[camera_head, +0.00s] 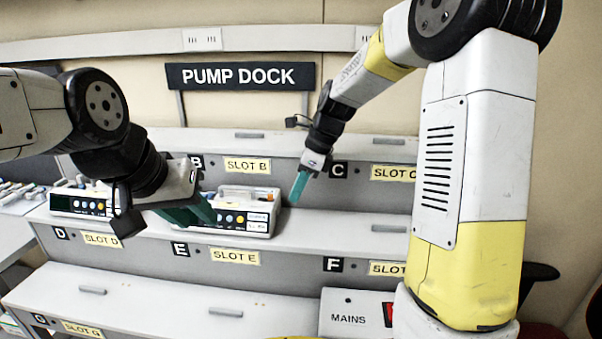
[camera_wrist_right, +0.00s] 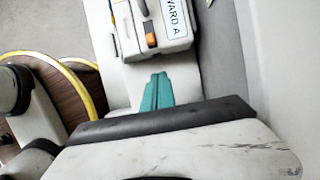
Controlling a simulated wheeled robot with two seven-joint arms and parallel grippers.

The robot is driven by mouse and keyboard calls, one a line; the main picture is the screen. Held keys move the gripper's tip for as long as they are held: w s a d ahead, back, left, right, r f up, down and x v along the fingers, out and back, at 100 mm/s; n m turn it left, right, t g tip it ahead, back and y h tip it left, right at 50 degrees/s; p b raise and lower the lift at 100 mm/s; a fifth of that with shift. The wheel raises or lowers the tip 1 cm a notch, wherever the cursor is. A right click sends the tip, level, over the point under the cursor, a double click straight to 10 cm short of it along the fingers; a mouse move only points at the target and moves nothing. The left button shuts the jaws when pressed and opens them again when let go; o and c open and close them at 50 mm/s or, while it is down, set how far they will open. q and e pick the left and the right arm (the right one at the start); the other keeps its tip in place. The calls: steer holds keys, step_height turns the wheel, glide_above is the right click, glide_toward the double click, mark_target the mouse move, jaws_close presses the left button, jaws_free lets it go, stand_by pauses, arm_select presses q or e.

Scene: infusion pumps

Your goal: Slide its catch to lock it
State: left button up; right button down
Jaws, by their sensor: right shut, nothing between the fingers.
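A white pump (camera_head: 258,222) with a dark front panel and coloured buttons stands on the middle tier, above the SLOT E label. My right gripper (camera_head: 298,188) is at its right end, teal fingers pointing down. In the right wrist view these fingers (camera_wrist_right: 158,92) are closed together and empty, just short of a pump (camera_wrist_right: 160,28) labelled WARD A. An orange piece (camera_wrist_right: 151,41) and dark parts show on that pump. I cannot tell which part is the catch. My left gripper (camera_head: 190,214) is in front of the pump's left end, its finger gap unclear.
Another pump (camera_head: 78,203) stands to the left above SLOT D. Grey bars lie on the tiers, such as one at the right (camera_head: 390,228) and one low left (camera_head: 92,290). A MAINS box (camera_head: 350,317) is at the front.

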mark_target(269, 194)
steer(key=shift+w+a+r, duration=0.1)
steer(key=shift+w+a, duration=0.1)
steer(key=shift+a, duration=0.75)
steer(key=shift+w+a+r, duration=0.1)
steer(key=shift+w+a, duration=0.1)
steer(key=shift+a, duration=0.7)
steer(key=shift+w+a, duration=0.25)
steer(key=shift+a, duration=1.05)
steer(key=s+d+r, duration=0.1)
steer(key=d+r, duration=0.7)
steer(key=r, duration=0.1)
steer(key=shift+s+r, duration=0.15)
steer(key=shift+s, duration=0.1)
